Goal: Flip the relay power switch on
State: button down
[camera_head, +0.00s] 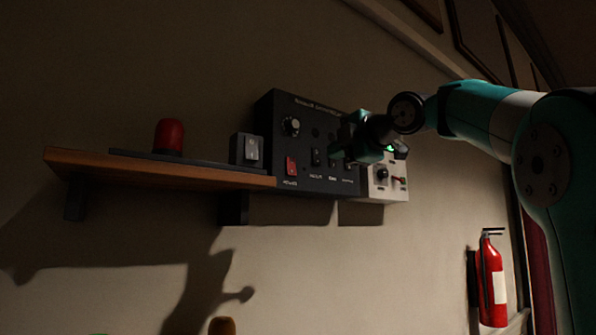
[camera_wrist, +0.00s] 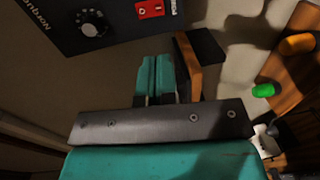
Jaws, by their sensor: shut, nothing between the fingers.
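A black control panel (camera_head: 310,125) is fixed on the wall at the right end of a wooden shelf. It carries a knob (camera_head: 291,126), a red rocker switch (camera_head: 291,166) at its lower left and small black switches. The same red rocker (camera_wrist: 152,8) and knob (camera_wrist: 92,24) show at the top of the wrist view. A white panel (camera_head: 398,187) with a green light, a knob and a small red switch adjoins on the right. I cannot read which switch is marked relay power. My gripper (camera_head: 343,152) is shut and empty before the black panel's right part; its fingers (camera_wrist: 155,72) show together, apart from the red rocker.
The wooden shelf (camera_head: 215,177) holds a red dome lamp (camera_head: 169,136) and a grey box (camera_head: 247,149) with a pale rocker. A fire extinguisher (camera_head: 492,280) hangs at lower right. A green object (camera_wrist: 263,90) and an orange one (camera_wrist: 297,44) appear at right.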

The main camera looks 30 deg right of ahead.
aim_at(292, 174)
jog(key=w+p, duration=0.1)
jog(key=w, duration=0.3)
jog(key=w+f+p, duration=0.1)
jog(key=w+p, duration=0.1)
jog(key=w, duration=0.2)
jog(key=w+p, duration=0.1)
jog(key=w, duration=0.3)
jog(key=shift+w+a+f+p, duration=0.15)
jog(key=shift+w+a+p, duration=0.1)
jog(key=shift+w+p, duration=0.1)
jog(key=shift+w+f, duration=0.2)
jog(key=shift+w, duration=0.35)
jog(key=shift+f, duration=0.1)
jog(key=shift+w+f+b, duration=0.15)
jog(key=shift+f+b, duration=0.05)
jog(key=shift+b, duration=0.25)
jog(key=shift+r, duration=0.2)
jog(key=shift+f, duration=0.1)
